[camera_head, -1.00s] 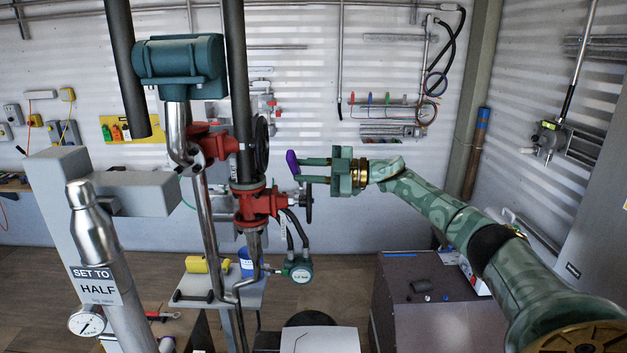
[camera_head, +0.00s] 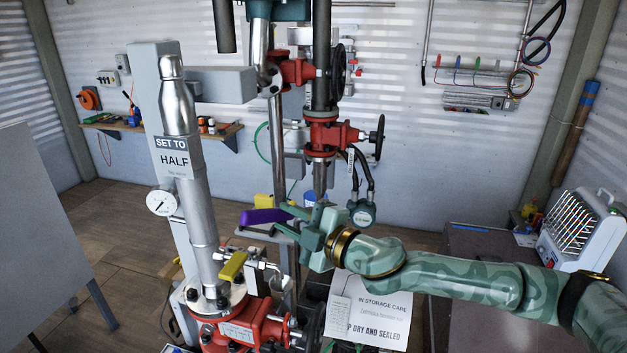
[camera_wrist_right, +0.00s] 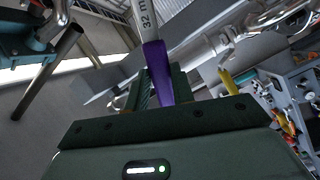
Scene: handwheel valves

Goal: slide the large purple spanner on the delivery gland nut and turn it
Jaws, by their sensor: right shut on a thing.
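The purple spanner (camera_head: 262,216) is held in my right gripper (camera_head: 296,222) at mid-height. Its purple end sticks out to the left of the fingers. In the right wrist view, the purple handle (camera_wrist_right: 157,70) stands between the fingers, and a silver shank marked "32 m" runs up from it out of the frame. A red valve (camera_head: 325,136) with a dark handwheel (camera_head: 377,138) is above the gripper on a dark vertical pipe. Another red valve (camera_head: 240,325) is below left. I cannot tell which nut is the delivery gland nut. The spanner appears apart from both valves. My left gripper is not in view.
A silver pipe (camera_head: 193,190) with a "SET TO HALF" sign (camera_head: 176,158) and a pressure gauge (camera_head: 161,203) stands left of the gripper. A yellow lever (camera_head: 233,266) is close below the spanner.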

